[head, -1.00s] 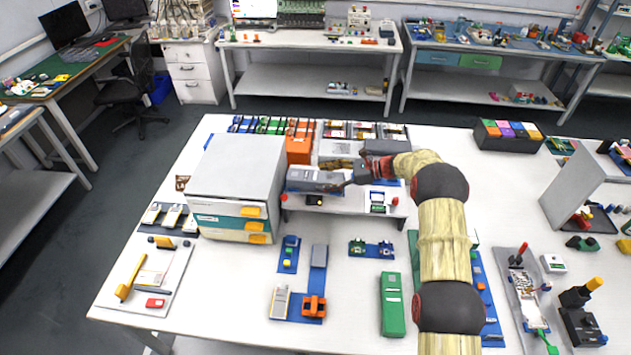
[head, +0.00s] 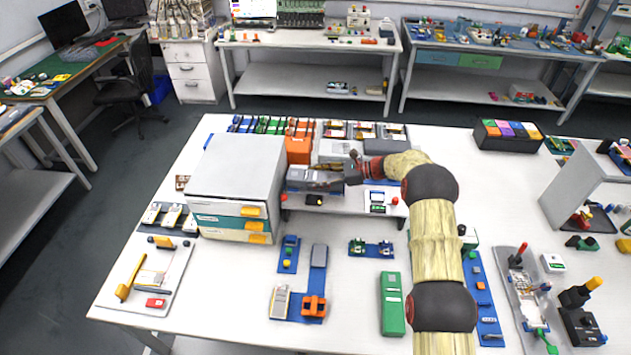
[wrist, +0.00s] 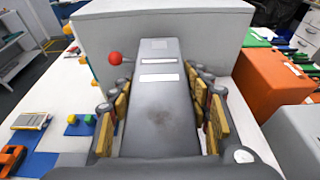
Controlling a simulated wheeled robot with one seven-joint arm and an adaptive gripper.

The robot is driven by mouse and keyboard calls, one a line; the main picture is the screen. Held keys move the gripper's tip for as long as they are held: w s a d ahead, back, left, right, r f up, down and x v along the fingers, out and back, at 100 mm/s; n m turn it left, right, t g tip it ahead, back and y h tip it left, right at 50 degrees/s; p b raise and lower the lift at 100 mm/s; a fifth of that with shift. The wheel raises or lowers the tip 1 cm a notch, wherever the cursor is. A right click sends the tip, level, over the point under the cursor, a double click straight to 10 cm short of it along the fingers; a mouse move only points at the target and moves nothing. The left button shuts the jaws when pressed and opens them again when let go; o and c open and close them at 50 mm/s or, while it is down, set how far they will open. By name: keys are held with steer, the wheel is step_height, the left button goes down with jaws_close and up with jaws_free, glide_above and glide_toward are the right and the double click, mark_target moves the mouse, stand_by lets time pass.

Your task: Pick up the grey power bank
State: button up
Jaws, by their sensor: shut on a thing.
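The grey power bank (head: 302,175) is at the small raised shelf (head: 345,202), right of the drawer cabinet, in the head view. In the wrist view the power bank (wrist: 160,85) is a long grey slab with pale labels, running away between the finger pads. My gripper (head: 330,181) is shut on it from the right; in the wrist view my gripper (wrist: 160,118) has tan pads along both its long sides. The underside of the power bank is hidden, so I cannot tell whether it still touches the shelf.
A grey cabinet with teal and yellow-handled drawers (head: 232,222) stands close on the left; it fills the far side in the wrist view. Orange holders (head: 299,150) stand behind. A red ball-shaped knob (wrist: 115,58) is left of the power bank. Blue trays (head: 300,305) lie in front.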

steer(key=c, duration=0.6)
steer(key=shift+r, duration=0.15)
steer(key=shift+c, duration=0.7)
